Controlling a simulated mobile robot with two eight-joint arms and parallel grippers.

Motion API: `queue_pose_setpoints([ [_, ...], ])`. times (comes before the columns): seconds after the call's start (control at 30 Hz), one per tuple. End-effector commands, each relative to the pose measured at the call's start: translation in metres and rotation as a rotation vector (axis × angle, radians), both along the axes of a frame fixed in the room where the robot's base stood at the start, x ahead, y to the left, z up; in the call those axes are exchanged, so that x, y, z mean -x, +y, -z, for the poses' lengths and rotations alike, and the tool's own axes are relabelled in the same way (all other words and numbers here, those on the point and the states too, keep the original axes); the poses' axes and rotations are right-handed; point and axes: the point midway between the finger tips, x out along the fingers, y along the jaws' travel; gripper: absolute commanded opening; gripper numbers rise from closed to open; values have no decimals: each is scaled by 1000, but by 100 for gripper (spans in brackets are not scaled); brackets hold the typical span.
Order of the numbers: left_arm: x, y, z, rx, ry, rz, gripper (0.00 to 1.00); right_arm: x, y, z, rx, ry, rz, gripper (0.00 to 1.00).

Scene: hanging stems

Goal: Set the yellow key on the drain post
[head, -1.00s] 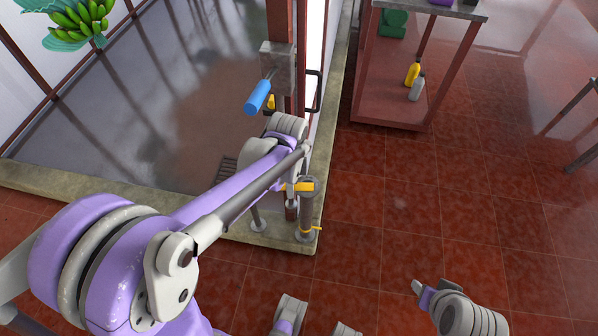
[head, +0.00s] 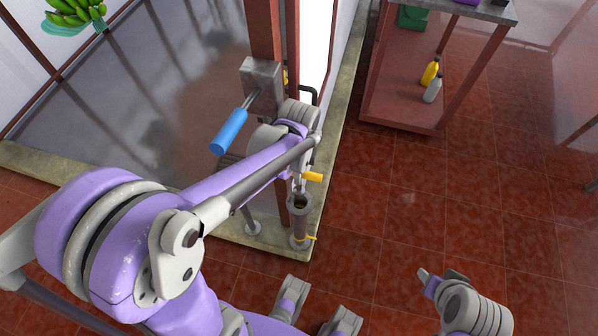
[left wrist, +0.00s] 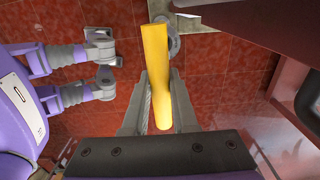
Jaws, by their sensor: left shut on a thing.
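The yellow key (head: 313,176) is held in my left gripper. In the left wrist view the yellow key (left wrist: 156,75) is a long yellow bar between the two grey fingers of my left gripper (left wrist: 160,90). The drain post (head: 300,222) is a short upright grey pipe at the corner of the curb, with a dark open top and a small yellow lever low on its side. In the head view the key shows just above and right of the post's mouth, apart from it. My forearm hides most of the gripper in the head view.
A blue-handled lever on a grey box (head: 262,80) is fixed to a red column close behind my left arm. A concrete curb (head: 270,247) borders the grey floor. A red shelf (head: 400,120) with bottles stands at the back right. The red tiles to the right are clear.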

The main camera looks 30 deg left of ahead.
Motion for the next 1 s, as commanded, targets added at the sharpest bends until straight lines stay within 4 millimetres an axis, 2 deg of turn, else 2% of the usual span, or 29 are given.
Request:
queue_pose_setpoints([
  [0.37,1,0,8,0,1,0,0,1,0,7,0,2,0,50],
  [1.0,1,0,62,0,1,0,0,5,0,50,0,16,0,50],
])
